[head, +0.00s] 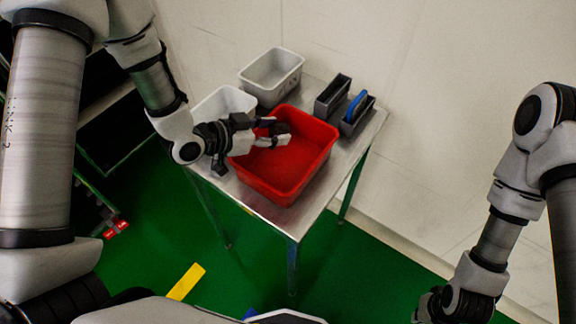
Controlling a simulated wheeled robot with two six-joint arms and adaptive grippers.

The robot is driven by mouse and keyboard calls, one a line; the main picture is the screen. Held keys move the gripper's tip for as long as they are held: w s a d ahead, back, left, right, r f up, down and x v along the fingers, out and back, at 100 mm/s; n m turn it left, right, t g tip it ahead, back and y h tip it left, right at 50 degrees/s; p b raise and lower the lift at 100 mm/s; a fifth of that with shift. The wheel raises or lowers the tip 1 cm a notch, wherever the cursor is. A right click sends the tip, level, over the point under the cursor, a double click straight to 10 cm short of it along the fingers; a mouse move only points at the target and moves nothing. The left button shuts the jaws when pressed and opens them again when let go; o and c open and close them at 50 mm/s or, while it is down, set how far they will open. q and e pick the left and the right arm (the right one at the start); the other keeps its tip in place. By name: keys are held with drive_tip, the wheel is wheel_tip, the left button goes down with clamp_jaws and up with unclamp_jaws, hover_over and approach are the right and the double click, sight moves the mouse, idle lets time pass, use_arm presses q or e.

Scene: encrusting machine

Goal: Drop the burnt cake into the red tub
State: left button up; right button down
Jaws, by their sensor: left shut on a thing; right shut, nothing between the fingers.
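The red tub (313,165) stands on the metal table, open at the top. My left gripper (272,137) reaches in from the left over the tub's back left part. It is shut on a small dark thing, which looks like the burnt cake (280,128). The fingers partly hide the cake, and I cannot tell its exact height above the tub floor. The visible tub floor looks empty. My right gripper (432,306) is at the bottom edge, far from the table, shut and empty; its fingertips are hardly visible.
The metal table (274,222) also holds a grey-white bin (272,72) at the back and a white bin (222,100) behind my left wrist. Dark holders (332,95) stand at the right, one with a blue item (356,105). The green floor in front is mostly clear.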

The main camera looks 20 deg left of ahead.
use_arm(q)
drive_tip(key=f, duration=0.1)
drive_tip(key=f+b, duration=0.1)
drive_tip(key=shift+w+a+f, duration=0.1)
drive_tip(key=shift+a+f, duration=0.1)
drive_tip(key=shift+f, duration=0.1)
drive_tip(key=shift+r, duration=0.1)
drive_tip(key=shift+d, duration=0.1)
drive_tip(key=o, duration=1.3)
drive_tip(key=v, duration=0.7)
drive_tip(key=shift+s+a+r, duration=0.1)
drive_tip(key=shift+s+a, duration=0.15)
